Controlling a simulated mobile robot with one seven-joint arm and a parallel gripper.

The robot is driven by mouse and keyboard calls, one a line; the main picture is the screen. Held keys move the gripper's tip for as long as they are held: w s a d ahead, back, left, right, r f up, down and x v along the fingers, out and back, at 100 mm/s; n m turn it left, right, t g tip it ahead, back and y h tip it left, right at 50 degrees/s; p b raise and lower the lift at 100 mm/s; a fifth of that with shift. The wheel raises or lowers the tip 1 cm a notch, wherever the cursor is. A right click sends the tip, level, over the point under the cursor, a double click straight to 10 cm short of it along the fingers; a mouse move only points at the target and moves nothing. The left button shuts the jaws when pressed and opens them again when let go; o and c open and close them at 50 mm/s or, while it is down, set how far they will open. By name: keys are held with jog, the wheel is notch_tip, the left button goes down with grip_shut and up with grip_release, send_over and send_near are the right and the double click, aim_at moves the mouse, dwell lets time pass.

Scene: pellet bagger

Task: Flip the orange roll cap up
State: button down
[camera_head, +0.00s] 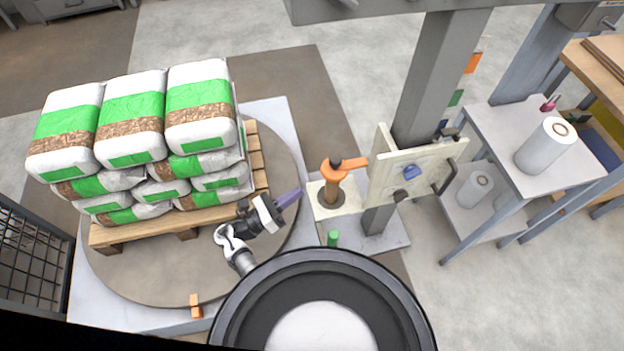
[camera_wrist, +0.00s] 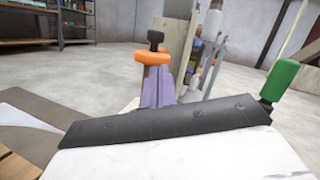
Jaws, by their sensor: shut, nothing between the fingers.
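The orange roll cap (camera_head: 333,171) sits on a brown upright core (camera_head: 332,188) on a pale square base, with an orange arm reaching right toward a cream panel. A dark knob tops the cap. In the wrist view the orange cap (camera_wrist: 154,57) and its black knob stand just beyond my fingertips. My gripper (camera_head: 297,193) has purple fingers, shut and empty, to the left of the core and pointing at it. The fingers (camera_wrist: 158,88) cover part of the core in the wrist view. They look apart from the cap in the head view.
A pallet (camera_head: 190,224) stacked with green-and-white bags stands left on a round turntable (camera_head: 140,277). A cream panel (camera_head: 398,190) with a blue knob is right of the cap. A green-capped post (camera_head: 332,238) stands in front. A grey cart (camera_head: 500,135) with white rolls is farther right.

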jog(key=p+x, duration=0.1)
jog(key=x, duration=0.8)
jog(key=shift+w+d, duration=0.2)
jog(key=shift+r+p, duration=0.15)
jog(key=shift+p, duration=0.25)
jog(key=shift+r+p, duration=0.45)
jog(key=shift+p, duration=0.1)
